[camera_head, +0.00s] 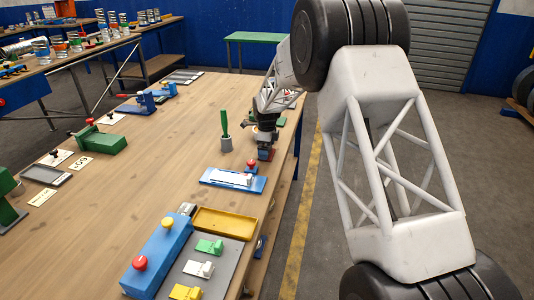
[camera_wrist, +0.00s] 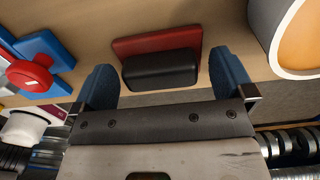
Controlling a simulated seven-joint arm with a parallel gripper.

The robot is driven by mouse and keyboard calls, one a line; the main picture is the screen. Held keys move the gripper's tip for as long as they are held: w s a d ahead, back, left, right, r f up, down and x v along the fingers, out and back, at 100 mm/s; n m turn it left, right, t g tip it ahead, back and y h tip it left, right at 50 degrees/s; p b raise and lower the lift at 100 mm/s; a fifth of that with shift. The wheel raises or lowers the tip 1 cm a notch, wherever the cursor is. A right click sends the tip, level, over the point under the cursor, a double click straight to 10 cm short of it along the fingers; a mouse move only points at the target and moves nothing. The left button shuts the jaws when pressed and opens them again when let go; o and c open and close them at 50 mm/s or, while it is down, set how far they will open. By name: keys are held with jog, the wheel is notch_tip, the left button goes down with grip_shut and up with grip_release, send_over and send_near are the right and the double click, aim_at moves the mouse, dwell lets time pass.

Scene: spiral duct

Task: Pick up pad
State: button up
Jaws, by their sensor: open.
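What looks like the pad is a red flat base with a black block on it (camera_wrist: 160,70), lying on the wooden table. In the wrist view it sits between the two blue fingertips of my gripper (camera_wrist: 165,85), with a gap on each side. The jaws are open and hold nothing. The rest of the pad is hidden there.
A blue fixture with a red knob (camera_wrist: 32,75) stands close on the left in the wrist view. A round white-rimmed orange thing (camera_wrist: 295,35) is close on the right. A green-handled tool in a holder (camera_head: 225,135) stands near my gripper. The table's middle (camera_head: 150,160) is clear.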

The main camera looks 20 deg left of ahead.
jog(key=shift+f, duration=0.1)
dwell(0.5)
jog(key=c, duration=1)
jog(key=shift+c, duration=0.2)
jog(key=shift+r, duration=0.5)
notch_tip(320, 180, up, 3)
jog(key=shift+f, duration=0.1)
jog(key=s+d, duration=0.2)
jog(key=s, duration=0.2)
jog(key=s+d+r, duration=0.1)
jog(key=s+d, duration=0.1)
jog(key=s, duration=0.3)
jog(key=s+d, duration=0.3)
jog(key=s, duration=0.2)
jog(key=shift+s+r, duration=0.15)
jog(key=shift+s, duration=0.05)
